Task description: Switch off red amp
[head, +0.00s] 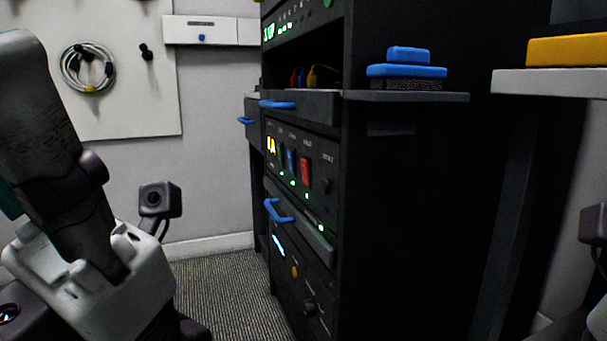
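A dark unit in the black rack (400,200) has a row of coloured switches on its front. A red switch (305,172) is at the right end of the row, beside a blue switch (291,162). Small green lights glow below the switches. I cannot read the labels or tell the red switch's position. My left arm comes down at the left, well apart from the rack, and its white wrist part (95,295) is in view. The fingers of my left gripper are not visible. My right gripper is not in view.
Blue handles (278,210) stick out from the rack's front. A dark shelf (410,97) holds blue blocks (406,71). A light shelf (550,84) with a yellow block (570,50) is at right. A coiled cable (64,72) hangs on the wall board. Carpet left of the rack is clear.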

